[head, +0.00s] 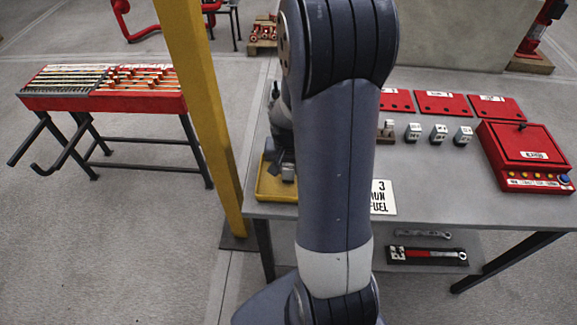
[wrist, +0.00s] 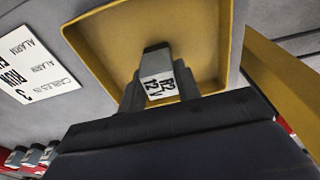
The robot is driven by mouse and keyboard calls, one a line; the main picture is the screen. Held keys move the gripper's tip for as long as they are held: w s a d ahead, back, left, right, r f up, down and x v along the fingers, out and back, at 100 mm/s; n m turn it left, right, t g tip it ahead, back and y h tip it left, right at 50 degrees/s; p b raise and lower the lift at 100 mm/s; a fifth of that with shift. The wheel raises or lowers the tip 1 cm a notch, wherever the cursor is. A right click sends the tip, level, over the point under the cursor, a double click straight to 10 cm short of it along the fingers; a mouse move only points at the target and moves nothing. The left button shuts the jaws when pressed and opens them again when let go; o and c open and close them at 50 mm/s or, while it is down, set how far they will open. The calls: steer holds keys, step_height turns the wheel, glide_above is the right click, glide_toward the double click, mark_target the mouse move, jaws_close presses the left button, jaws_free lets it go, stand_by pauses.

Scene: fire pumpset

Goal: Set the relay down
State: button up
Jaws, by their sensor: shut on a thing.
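The relay (wrist: 157,88), a small grey block with a white label reading "R2 12V", is held between the jaws of my gripper (wrist: 158,80) in the wrist view. A yellow tray (wrist: 222,50) with a raised rim lies behind it, and the relay shows against the tray's floor. I cannot tell whether the relay touches that floor. In the head view the tray (head: 275,192) sits at the table's left end, partly hidden by my arm. The relay (head: 288,172) shows there only as a small grey shape over the tray.
A yellow post (head: 205,110) stands close beside the table's left edge. A white sign (head: 383,198) lies near the front edge.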

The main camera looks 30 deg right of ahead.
mark_target(288, 170)
steer(key=shift+f, duration=0.2)
steer(key=shift+f, duration=0.2)
steer(key=o, duration=1)
steer(key=shift+r, duration=0.1)
step_height(288, 170, up, 12)
steer(key=s, duration=0.1)
steer(key=shift+s+a+r, duration=0.15)
steer(key=shift+a, duration=0.3)
